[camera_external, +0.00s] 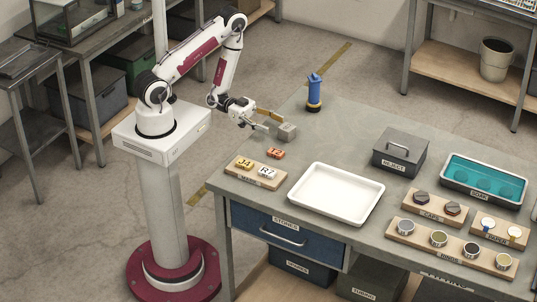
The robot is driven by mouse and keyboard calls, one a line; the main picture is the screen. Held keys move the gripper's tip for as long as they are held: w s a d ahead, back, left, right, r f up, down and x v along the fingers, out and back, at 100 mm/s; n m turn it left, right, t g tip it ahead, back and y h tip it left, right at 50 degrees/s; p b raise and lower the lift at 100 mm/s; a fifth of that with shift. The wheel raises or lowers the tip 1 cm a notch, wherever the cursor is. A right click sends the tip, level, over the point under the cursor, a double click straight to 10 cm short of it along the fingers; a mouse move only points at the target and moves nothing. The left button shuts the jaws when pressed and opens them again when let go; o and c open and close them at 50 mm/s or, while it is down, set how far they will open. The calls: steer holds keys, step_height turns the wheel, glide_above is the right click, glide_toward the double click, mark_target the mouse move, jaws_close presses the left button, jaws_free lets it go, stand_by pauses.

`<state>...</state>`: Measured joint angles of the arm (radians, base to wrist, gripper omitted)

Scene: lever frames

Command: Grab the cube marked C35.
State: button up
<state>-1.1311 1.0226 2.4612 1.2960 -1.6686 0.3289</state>
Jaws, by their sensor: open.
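No cube with a readable C35 mark shows in the camera view. A yellow cube (244,163) that seems to read J4 and a white cube (266,172) that seems to read R7 sit on a wooden board at the table's left edge. An orange-red cube (276,153), which seems to read J2, lies on the table just behind the board. My gripper (272,122) is open above the table's back left part, beyond the orange-red cube. It is close to a small grey block (287,132); I cannot tell whether they touch.
A blue bottle-like object (314,92) stands behind my gripper. A white tray (336,218) lies at the front middle, with a grey lidded box (400,150) and a teal-filled tray (485,179) to the right. Boards with round parts line the front right. The table's centre is clear.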

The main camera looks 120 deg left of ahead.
mark_target(293, 131)
steer(key=shift+w, duration=0.1)
stand_by(0.3)
steer(key=shift+w+d, duration=0.15)
steer(key=shift+w, duration=1.05)
steer(key=shift+w+r, duration=0.2)
steer(key=shift+w, duration=2.4)
steer(key=c, duration=1.4)
